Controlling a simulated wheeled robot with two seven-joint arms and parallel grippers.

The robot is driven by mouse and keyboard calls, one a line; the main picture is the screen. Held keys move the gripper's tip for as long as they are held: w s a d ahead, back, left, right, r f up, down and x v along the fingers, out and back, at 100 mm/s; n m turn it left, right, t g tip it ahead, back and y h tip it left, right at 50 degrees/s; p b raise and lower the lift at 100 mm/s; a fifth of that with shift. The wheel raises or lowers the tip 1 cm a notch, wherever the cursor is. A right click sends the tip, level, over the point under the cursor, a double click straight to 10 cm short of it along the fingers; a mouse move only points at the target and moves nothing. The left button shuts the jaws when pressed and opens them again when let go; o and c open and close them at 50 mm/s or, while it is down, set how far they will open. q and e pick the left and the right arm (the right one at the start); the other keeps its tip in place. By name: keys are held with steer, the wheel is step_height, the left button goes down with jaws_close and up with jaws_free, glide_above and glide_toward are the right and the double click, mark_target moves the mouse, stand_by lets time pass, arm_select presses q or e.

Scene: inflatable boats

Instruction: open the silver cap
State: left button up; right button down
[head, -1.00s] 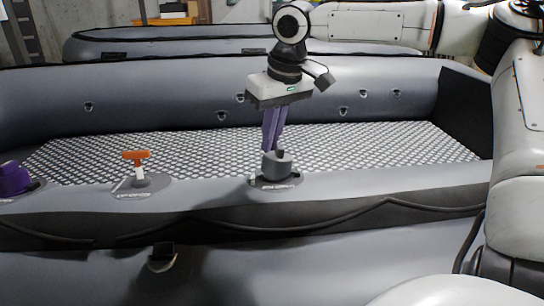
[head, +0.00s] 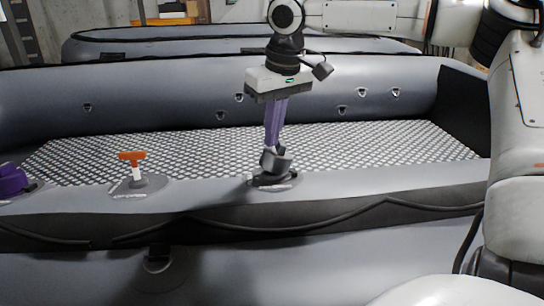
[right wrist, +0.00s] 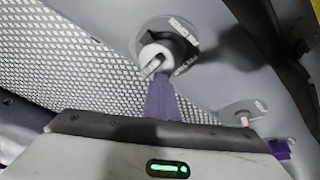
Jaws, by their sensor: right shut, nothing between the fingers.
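The silver cap (head: 278,163) sits on the round black valve base (head: 272,179) on the near tube of the grey boat. It is tilted, with its near side raised from the base; I cannot tell whether it is hinged there. In the right wrist view the cap (right wrist: 153,57) appears pale beside the dark base (right wrist: 183,45). My right gripper (head: 269,150) points down with its purple fingers shut and empty, their tips against or very close to the cap's far left side. My left gripper is not in view.
An orange T-handle (head: 132,157) on a white stem stands on a valve patch to the left. A purple fitting (head: 12,180) is at the left edge. The boat's mesh floor (head: 370,145) is clear. Another grey boat (head: 150,47) lies behind.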

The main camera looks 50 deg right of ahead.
steer(key=shift+w+a+r, duration=0.25)
steer(key=shift+w+r, duration=0.1)
steer(key=shift+w, duration=0.1)
steer(key=w+a+r, duration=0.2)
steer(key=shift+w+r, duration=0.15)
steer(key=shift+r, duration=0.2)
stand_by(0.5)
